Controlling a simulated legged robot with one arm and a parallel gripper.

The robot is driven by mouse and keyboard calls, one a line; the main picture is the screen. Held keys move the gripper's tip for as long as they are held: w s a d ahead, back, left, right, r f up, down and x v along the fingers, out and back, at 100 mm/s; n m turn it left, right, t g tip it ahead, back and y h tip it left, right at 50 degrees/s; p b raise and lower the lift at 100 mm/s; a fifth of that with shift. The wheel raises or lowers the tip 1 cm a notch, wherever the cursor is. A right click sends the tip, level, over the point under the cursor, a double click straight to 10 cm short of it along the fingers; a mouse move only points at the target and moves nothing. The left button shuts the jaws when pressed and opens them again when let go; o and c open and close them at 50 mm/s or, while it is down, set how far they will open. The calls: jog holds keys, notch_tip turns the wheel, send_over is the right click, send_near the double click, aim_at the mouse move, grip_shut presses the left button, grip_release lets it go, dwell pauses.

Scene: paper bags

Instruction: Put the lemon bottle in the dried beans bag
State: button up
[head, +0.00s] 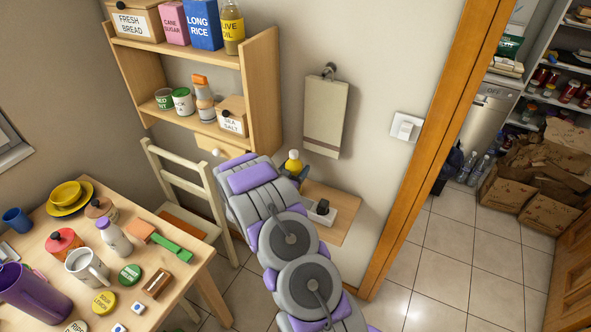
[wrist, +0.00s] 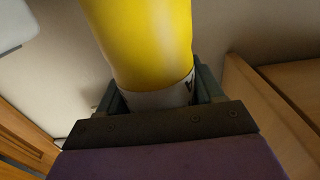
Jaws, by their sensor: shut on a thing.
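My gripper (head: 297,173) is shut on a yellow bottle (head: 293,161), held up near the wall between the wooden shelf unit and a beige hanging bag-like item. In the wrist view the yellow bottle (wrist: 142,40) stands between both fingers of my gripper (wrist: 160,95), with a white label band low on it. Its lemon label is not readable. The beige item (head: 325,115) hangs flat from a wall hook, right of the bottle and apart from it. No "dried beans" lettering shows on it, so I cannot tell whether it is the dried beans bag.
The shelf unit (head: 262,90) with boxes and jars is at the upper left. A cluttered table (head: 190,268) is at lower left, with a white chair (head: 185,185) behind it. A low wooden surface (head: 345,212) lies below the hanging item. A door frame (head: 425,150) stands right.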

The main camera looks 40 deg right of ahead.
jog(key=o, duration=1)
jog(key=shift+o, duration=0.2)
